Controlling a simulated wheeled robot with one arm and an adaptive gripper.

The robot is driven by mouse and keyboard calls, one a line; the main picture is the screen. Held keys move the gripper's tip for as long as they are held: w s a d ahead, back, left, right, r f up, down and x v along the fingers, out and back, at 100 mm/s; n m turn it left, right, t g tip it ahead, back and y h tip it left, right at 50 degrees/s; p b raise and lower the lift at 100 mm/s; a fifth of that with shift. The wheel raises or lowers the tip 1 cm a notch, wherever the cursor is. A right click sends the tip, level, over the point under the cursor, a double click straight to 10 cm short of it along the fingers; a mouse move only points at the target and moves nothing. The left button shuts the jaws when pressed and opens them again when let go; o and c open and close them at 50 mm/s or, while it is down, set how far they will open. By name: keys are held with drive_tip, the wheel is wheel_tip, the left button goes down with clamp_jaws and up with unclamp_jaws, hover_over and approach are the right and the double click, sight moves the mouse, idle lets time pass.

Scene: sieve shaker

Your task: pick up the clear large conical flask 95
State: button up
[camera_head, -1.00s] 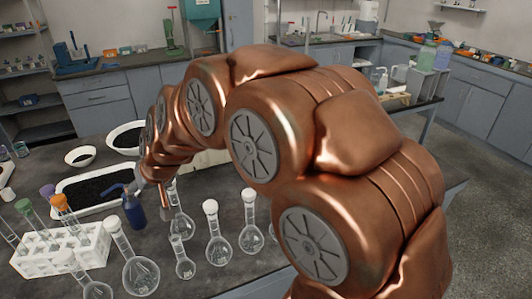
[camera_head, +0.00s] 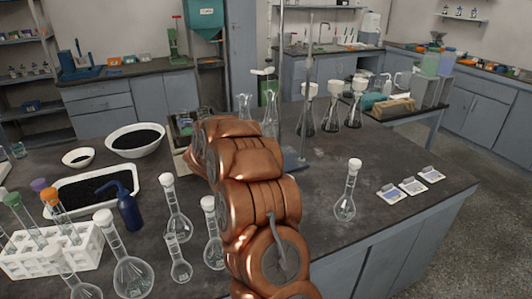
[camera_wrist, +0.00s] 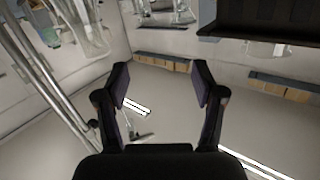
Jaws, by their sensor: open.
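Two clear conical flasks without funnels stand towards the back of the bench in the camera_head view, one at the left (camera_head: 245,106) and one at the right (camera_head: 270,118). Their lower parts are partly hidden. Several more conical flasks with white funnels (camera_head: 332,118) stand to their right. I cannot tell which is number 95. In the camera_wrist view my gripper (camera_wrist: 160,88) is open with nothing between its fingers. Clear glassware (camera_wrist: 88,38) shows at that view's upper left, apart from the fingers. My gripper is hidden behind my arm in the camera_head view.
A metal stand rod (camera_head: 279,60) rises near the flasks. Volumetric flasks (camera_head: 133,272) stand in front, with one alone (camera_head: 347,190) to the right. A blue wash bottle (camera_head: 128,208), a white tube rack (camera_head: 55,257) and a white tray (camera_head: 137,178) occupy the left.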

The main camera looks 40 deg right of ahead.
sight(266, 128)
drive_tip(key=s+d+f+g+h, duration=0.1)
drive_tip(key=d, duration=0.1)
drive_tip(key=s+d+f+m+g+h, duration=0.1)
drive_tip(key=s+d, duration=0.1)
drive_tip(key=s+d+f+g+h, duration=0.1)
drive_tip(key=s+d, duration=0.1)
drive_tip(key=shift+s+d+f+m+g, duration=0.1)
drive_tip(key=shift+d+f+m+g, duration=0.1)
drive_tip(key=shift+d+m+g, duration=0.15)
drive_tip(key=shift+d, duration=0.3)
drive_tip(key=shift+r+p+x, duration=0.15)
drive_tip(key=shift+x, duration=0.6)
drive_tip(key=shift+r+p+x, duration=0.1)
drive_tip(key=shift+p+x, duration=0.05)
drive_tip(key=shift+x, duration=0.65)
drive_tip(key=shift+p+x, duration=0.5)
drive_tip(key=shift+x, duration=1.5)
clamp_jaws()
